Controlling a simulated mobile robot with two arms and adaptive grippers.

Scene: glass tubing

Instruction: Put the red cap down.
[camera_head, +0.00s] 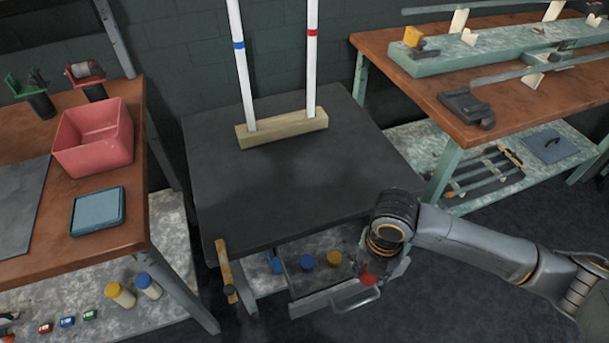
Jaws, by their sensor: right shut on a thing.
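My right gripper (385,266) reaches in from the right, at the front right corner of the dark table. It is shut on the red cap (369,278), which shows low between the fingers and is partly hidden by them. The cap is over the right end of an open drawer (313,283) under the table top. I cannot tell whether the cap touches the drawer floor. A blue cap (307,262) and a yellow cap (335,257) lie in the drawer to the left of the gripper. My left gripper is not in view.
A wooden block (282,130) holds two upright white tubes, one blue-banded, one red-banded, at the back of the dark table (285,190); its front is bare. A wooden-handled tool (226,268) hangs at its left edge. A pink bin (95,140) stands on the left bench.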

